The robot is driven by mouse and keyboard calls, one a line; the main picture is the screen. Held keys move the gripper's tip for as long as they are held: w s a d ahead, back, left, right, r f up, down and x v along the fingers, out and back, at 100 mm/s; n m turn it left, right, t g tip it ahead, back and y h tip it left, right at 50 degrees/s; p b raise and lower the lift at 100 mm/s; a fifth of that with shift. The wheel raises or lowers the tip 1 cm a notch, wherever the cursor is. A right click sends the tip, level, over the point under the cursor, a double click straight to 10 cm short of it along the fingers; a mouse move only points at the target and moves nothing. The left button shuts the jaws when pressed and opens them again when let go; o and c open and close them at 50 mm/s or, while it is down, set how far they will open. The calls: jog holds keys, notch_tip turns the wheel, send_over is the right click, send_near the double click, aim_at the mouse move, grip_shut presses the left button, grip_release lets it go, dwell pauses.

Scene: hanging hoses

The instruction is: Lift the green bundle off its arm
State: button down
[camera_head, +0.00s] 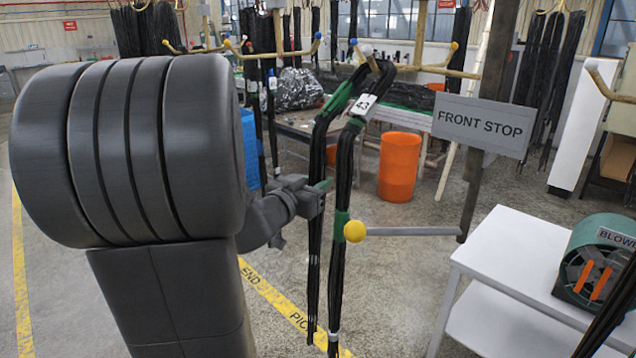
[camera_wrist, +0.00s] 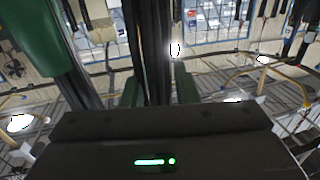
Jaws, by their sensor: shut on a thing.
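The green bundle (camera_head: 343,170) is a set of long black hoses with green wraps and a white tag reading 43. It hangs folded over a wooden arm (camera_head: 372,62) with a pale tip, its two strands hanging nearly straight down. My gripper (camera_head: 318,188) is at the left strand, about mid-height, well below the wooden arm. In the wrist view, my gripper (camera_wrist: 158,88) has a finger on either side of black hose (camera_wrist: 150,45) and is shut on it. A green wrap (camera_wrist: 28,38) shows at the left there. Part of the hold is hidden by my wrist.
A yellow-ball-tipped rod (camera_head: 400,231) reaches from a post to beside the bundle's right strand. A FRONT STOP sign (camera_head: 484,125) hangs on the post. A white table (camera_head: 525,265) with a blower (camera_head: 597,262) is at right. An orange bin (camera_head: 399,167) stands behind.

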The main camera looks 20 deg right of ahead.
jog(key=c, duration=1.3)
grip_release()
jog(key=shift+a, duration=0.15)
jog(key=shift+o, duration=1.3)
jog(key=shift+a, duration=0.15)
jog(key=shift+f, duration=0.1)
jog(key=b+v, duration=0.1)
jog(key=v, duration=1.2)
jog(key=shift+s+a+b, duration=0.2)
jog(key=shift+a+b, duration=0.1)
jog(key=shift+d, duration=0.1)
jog(key=p+x, duration=0.1)
jog(key=x, duration=1.3)
jog(key=shift+s, duration=0.1)
